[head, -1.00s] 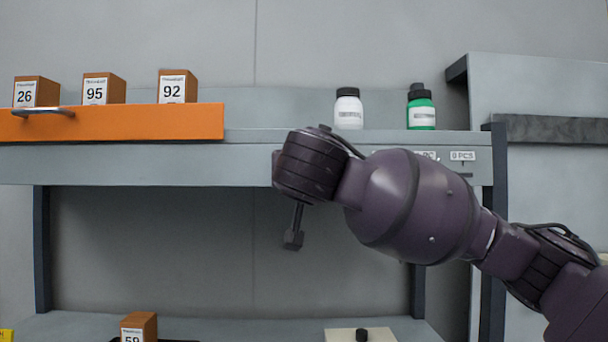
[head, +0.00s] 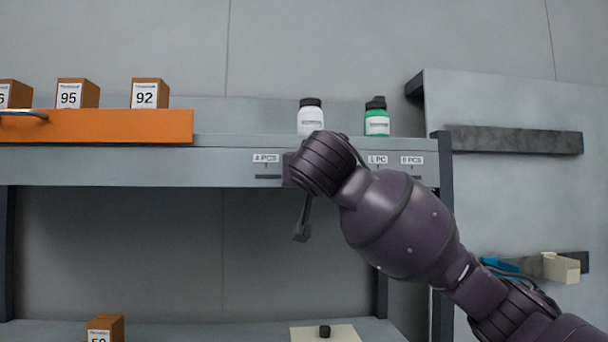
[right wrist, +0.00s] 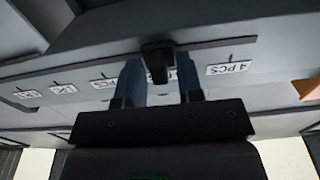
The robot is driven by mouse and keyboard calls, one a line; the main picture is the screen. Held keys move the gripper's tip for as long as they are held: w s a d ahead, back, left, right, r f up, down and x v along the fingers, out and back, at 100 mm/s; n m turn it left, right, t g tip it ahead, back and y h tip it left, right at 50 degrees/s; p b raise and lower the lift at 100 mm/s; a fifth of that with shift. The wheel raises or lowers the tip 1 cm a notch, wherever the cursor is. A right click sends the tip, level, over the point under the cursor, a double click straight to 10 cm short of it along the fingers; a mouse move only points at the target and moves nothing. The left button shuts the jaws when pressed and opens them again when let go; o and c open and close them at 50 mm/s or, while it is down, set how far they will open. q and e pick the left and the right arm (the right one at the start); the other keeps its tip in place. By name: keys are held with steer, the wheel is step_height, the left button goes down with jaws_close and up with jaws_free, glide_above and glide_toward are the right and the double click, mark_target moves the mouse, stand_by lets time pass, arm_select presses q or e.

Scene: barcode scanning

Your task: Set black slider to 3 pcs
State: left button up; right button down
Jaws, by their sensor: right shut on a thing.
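The black slider (right wrist: 157,52) shows in the right wrist view as a dark block under the shelf's edge. My right gripper (right wrist: 160,72) is shut on it, with a blue finger on each side. The slider stands in front of a partly hidden label (right wrist: 170,75), directly beside the "4 PCS" label (right wrist: 230,68). In the head view the 4 PCS label (head: 265,158) is left of my right wrist, and the 1 PC label (head: 378,160) is right of it. The slider and fingertips are hidden there behind the wrist. My left gripper is out of view.
A white bottle (head: 311,122) and a green bottle (head: 377,125) stand on the shelf above the labels. An orange drawer front (head: 120,126) with numbered boxes is at left. A pale pad with a black knob (head: 324,331) lies below. The space under the shelf is open.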

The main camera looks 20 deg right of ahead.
steer(key=c, duration=1.1)
jaws_free()
steer(key=shift+r, duration=0.1)
steer(key=shift+b+v, duration=0.7)
steer(key=shift+v, duration=4.75)
